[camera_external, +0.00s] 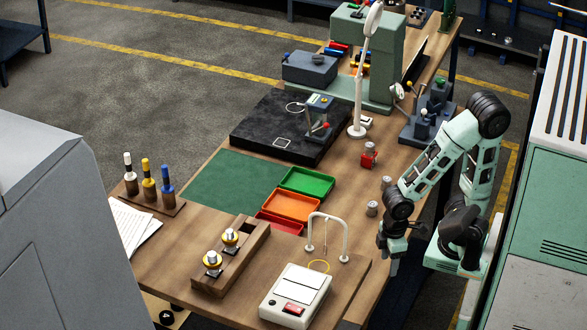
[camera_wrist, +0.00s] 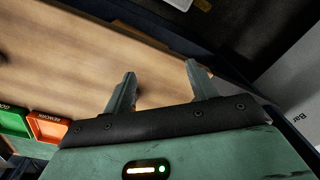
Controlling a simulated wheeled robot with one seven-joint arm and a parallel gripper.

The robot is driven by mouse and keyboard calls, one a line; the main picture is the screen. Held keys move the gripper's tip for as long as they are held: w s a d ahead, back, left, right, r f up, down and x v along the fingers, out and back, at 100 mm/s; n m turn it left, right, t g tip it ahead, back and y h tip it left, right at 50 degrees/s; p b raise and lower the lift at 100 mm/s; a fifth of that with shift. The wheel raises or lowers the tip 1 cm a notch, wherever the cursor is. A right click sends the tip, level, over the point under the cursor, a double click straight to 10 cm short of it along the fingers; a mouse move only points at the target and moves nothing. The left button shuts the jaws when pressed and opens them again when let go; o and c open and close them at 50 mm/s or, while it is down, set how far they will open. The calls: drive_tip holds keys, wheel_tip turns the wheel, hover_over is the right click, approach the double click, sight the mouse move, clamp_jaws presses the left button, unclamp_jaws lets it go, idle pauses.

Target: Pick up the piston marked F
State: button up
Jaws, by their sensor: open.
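Two small grey metal cylinders that look like pistons stand on the wooden table in the external view, a nearer one (camera_external: 372,208) and a farther one (camera_external: 387,182). No letter F is readable on either. My gripper (camera_external: 390,264) hangs at the table's right edge, nearer the camera than both cylinders and apart from them. In the wrist view my gripper (camera_wrist: 160,68) has its two fingers spread with nothing held between them. No piston can be made out clearly there; a small dark patch shows beside the left finger.
Green (camera_external: 307,182), orange (camera_external: 291,205) and red (camera_external: 280,223) trays lie left of the cylinders. A white wire arch (camera_external: 345,240) and a white box scale (camera_external: 296,292) stand in front. A red object (camera_external: 369,155) and a lamp (camera_external: 357,131) stand behind.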

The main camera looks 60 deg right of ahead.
wheel_tip(320, 180, up, 5)
drive_tip(key=w+d+m+t+y+b, duration=0.35)
drive_tip(key=w+d+m+y, duration=0.4)
drive_tip(key=m, duration=0.85)
drive_tip(key=w+d+m+t+y+b, duration=0.3)
drive_tip(key=w+d+m+t+y, duration=0.15)
drive_tip(key=w+m, duration=0.9)
drive_tip(key=shift+m+g+h, duration=0.4)
drive_tip(key=shift+m+g, duration=0.3)
drive_tip(key=shift+m, duration=0.25)
drive_tip(key=f, duration=0.3)
drive_tip(key=s+f, duration=0.1)
drive_tip(key=f, duration=0.2)
drive_tip(key=s+f, duration=0.1)
drive_tip(key=f, duration=0.1)
drive_tip(key=shift+s+a+f, duration=0.25)
drive_tip(key=shift+a+f, duration=0.1)
drive_tip(key=shift+f, duration=0.3)
drive_tip(key=shift+w+a+p, duration=0.25)
drive_tip(key=shift+a+p, duration=0.3)
drive_tip(key=shift+p, duration=0.35)
drive_tip(key=x, duration=0.5)
drive_tip(key=p+x, duration=0.1)
drive_tip(key=x, duration=0.5)
drive_tip(key=shift+d+f, duration=0.15)
drive_tip(key=shift+f, duration=0.05)
drive_tip(key=shift+p+x, duration=0.75)
drive_tip(key=shift+x, duration=2)
drive_tip(key=shift+w+r, duration=0.1)
drive_tip(key=shift+w, duration=0.1)
